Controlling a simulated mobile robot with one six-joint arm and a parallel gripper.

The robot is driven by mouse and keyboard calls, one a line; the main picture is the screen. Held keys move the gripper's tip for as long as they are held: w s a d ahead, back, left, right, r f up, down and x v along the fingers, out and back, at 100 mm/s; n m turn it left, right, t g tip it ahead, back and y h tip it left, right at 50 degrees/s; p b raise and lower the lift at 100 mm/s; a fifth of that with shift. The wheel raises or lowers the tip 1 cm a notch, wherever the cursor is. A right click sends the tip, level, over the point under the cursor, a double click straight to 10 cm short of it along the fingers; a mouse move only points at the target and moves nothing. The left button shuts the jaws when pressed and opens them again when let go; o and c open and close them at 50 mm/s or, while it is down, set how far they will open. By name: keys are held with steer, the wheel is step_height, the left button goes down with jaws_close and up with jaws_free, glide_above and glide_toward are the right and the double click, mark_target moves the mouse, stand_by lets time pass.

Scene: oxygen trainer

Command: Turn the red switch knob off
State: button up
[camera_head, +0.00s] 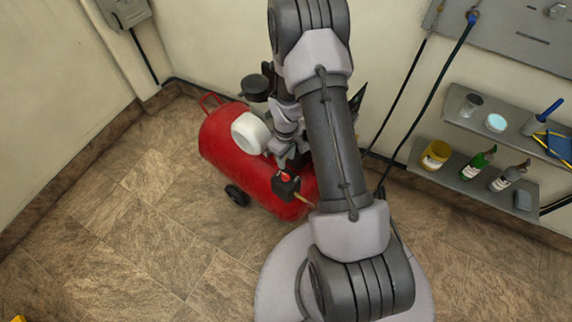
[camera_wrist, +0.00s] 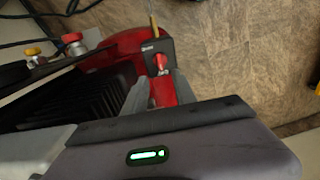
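The red switch knob (camera_head: 285,177) sits on a small black switch box (camera_head: 287,189) at the side of the red compressor tank (camera_head: 236,172). In the wrist view the knob (camera_wrist: 160,61) shows on the black box face, just beyond my fingertips and roughly in line with the gap between them. My gripper (camera_wrist: 161,80) is open, with its two grey fingers apart and red tank surface visible between them. I see no contact between the fingers and the knob. In the head view my arm hides much of the gripper and the tank's right part.
Shelves with bottles (camera_head: 478,162) hang at right. Floor at left (camera_head: 140,230) is clear.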

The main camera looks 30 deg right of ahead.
step_height(320, 180, up, 7)
steer(key=p, duration=0.1)
steer(key=shift+r, duration=0.1)
steer(key=s+a+r+m+t, duration=0.1)
steer(key=a+r, duration=0.2)
steer(key=r, duration=0.5)
steer(key=s+a+r+m+t+b, duration=0.1)
steer(key=a+r+m, duration=0.15)
steer(key=r, duration=0.45)
steer(key=s+a+r+m+t, duration=0.1)
steer(key=a+r, duration=0.2)
steer(key=r, duration=0.5)
steer(key=s+a+r+m+t+y, duration=0.1)
steer(key=s+a+r+m, duration=0.1)
steer(key=s+a+r, duration=0.2)
steer(key=s+a+r+m+t+y+b, duration=0.1)
steer(key=s+a+r, duration=0.3)
steer(key=s, duration=0.6)
steer(key=shift+s+r+m+t, duration=0.35)
steer(key=shift+r+m+t, duration=0.05)
steer(key=shift+r+m, duration=0.15)
